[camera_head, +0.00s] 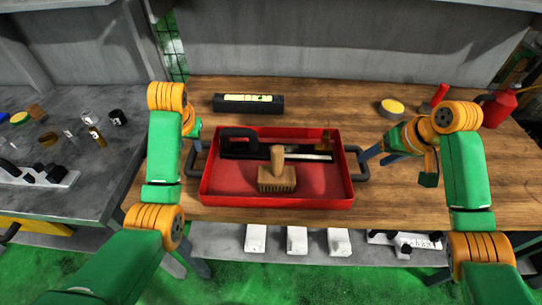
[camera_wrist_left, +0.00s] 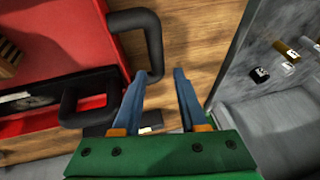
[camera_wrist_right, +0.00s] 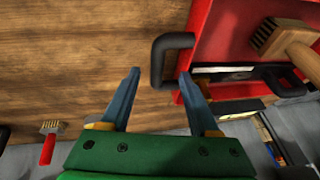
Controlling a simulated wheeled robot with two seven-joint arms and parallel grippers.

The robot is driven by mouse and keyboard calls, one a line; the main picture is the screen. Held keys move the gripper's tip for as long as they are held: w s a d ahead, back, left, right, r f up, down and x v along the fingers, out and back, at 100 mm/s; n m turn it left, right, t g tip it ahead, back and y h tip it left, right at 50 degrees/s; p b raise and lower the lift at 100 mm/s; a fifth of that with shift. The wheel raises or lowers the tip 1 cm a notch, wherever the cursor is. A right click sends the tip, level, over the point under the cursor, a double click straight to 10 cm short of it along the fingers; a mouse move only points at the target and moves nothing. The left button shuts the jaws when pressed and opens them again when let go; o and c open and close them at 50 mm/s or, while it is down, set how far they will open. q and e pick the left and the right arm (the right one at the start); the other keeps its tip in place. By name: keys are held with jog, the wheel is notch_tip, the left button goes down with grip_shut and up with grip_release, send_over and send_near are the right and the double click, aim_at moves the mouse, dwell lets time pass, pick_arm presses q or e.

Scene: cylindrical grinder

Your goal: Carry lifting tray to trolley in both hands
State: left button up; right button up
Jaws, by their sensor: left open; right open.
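The red lifting tray (camera_head: 210,190) lies on the wooden bench and has a dark handle at each end. It holds a wooden brush (camera_head: 277,178) and a black-handled tool (camera_head: 239,133). My left gripper (camera_wrist_left: 158,73) is open at the left handle (camera_wrist_left: 154,45); the handle's bar shows between the fingertips, nearer one finger. My right gripper (camera_wrist_right: 159,73) is open, with the right handle's bar (camera_wrist_right: 158,62) between its fingertips. Neither gripper is closed on a handle. I cannot make out a trolley for certain.
A black level-like block (camera_head: 248,103) lies behind the tray. A yellow-topped tin (camera_head: 391,107) and a red bottle (camera_head: 498,108) stand at the back right. A grey table (camera_head: 95,190) with small jars is at the left. White boxes (camera_head: 297,239) sit on a shelf below the bench.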

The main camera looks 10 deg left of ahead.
aim_at(192, 151)
pick_arm(q)
jog(key=shift+s+d+r, duration=0.1)
jog(key=shift+s+d, duration=0.25)
jog(key=shift+s, duration=0.25)
pick_arm(e)
jog(key=shift+s+d+f, duration=0.1)
jog(key=shift+s+d, duration=0.3)
jog(key=shift+s, duration=0.2)
pick_arm(q)
jog(key=x, duration=0.6)
jog(key=shift+w+a+r, duration=0.15)
jog(key=shift+w, duration=0.1)
pick_arm(e)
jog(key=x, duration=0.5)
jog(key=shift+w+a+f, duration=0.15)
jog(key=shift+w+a, duration=0.15)
jog(key=shift+w, duration=0.1)
pick_arm(q)
jog(key=shift+w+f, duration=0.1)
jog(key=shift+f, duration=0.3)
pick_arm(e)
jog(key=shift+w+f, duration=0.1)
jog(key=shift+f, duration=0.4)
